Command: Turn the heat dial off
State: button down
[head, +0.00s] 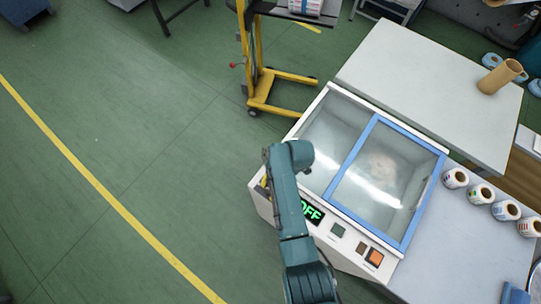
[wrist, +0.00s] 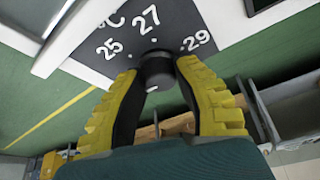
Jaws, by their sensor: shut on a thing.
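The heat dial (wrist: 157,68) is a small black knob on a dark scale plate (wrist: 185,25) with white numbers 25, 27 and 29, seen in the wrist view. My gripper (wrist: 158,74) has its yellow-padded fingers on either side of the knob and is shut on it. In the head view my arm hides the dial at the machine's left front corner. The white machine (head: 345,258) has a clear blue-framed lid. A black display (head: 312,211) on its front shows green letters reading OFF, partly covered by my arm.
An orange button (head: 375,257) and smaller buttons sit right of the display. Several label rolls (head: 481,193) stand on the grey table at right. A yellow lifter (head: 262,90) stands behind the machine. The green floor (head: 130,140) at left is clear.

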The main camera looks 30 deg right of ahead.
jog(key=shift+s+a+f, duration=0.1)
jog(key=shift+s+f, duration=0.05)
jog(key=shift+f, duration=0.1)
jog(key=c, duration=0.7)
grip_release()
jog(key=shift+r, duration=0.1)
jog(key=shift+r, duration=0.15)
jog(key=v, duration=1.2)
